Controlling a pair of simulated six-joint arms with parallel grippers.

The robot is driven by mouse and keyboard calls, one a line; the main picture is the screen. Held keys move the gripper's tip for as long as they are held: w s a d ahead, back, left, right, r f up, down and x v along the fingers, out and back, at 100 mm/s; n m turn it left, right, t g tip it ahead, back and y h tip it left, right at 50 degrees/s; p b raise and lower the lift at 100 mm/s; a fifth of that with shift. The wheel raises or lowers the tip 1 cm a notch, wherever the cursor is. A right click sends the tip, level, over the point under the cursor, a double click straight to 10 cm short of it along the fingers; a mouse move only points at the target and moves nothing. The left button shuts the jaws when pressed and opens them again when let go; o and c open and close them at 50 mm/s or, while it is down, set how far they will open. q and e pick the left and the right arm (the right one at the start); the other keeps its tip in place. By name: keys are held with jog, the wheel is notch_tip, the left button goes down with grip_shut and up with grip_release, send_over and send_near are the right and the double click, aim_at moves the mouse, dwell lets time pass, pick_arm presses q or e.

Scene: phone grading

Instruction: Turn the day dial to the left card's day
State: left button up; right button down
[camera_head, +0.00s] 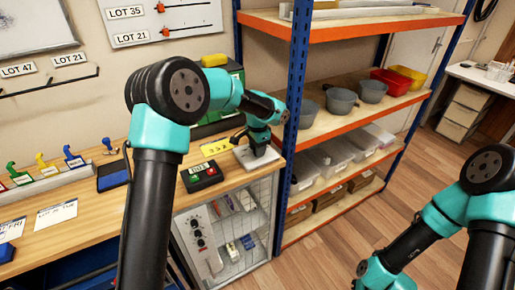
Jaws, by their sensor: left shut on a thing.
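My left gripper (257,150) points down at the right end of the wooden bench, over a pale square plate (242,158). It is shut on what looks like the day dial on this plate. The fingers and my wrist hide the dial, and no day marking on it can be read. The left card (10,229) lies flat at the picture's left edge, cut off by it; its large letters seem to end in FRI. A second white card (56,215) lies to its right. My right arm is at the lower right, with its gripper outside the picture.
A dark box with a red display (202,176) and a yellow number card (215,147) sit left of the plate. A rack of coloured-handled stamps (45,183) and a dark pad (112,180) are farther left. A blue shelf post (295,90) stands close right of the gripper.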

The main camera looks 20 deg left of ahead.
pick_arm(q)
jog(key=shift+m, duration=0.4)
jog(key=o, duration=0.9)
jog(key=shift+r, duration=0.1)
notch_tip(320, 180, up, 17)
jog(key=shift+r, duration=0.15)
dwell(0.4)
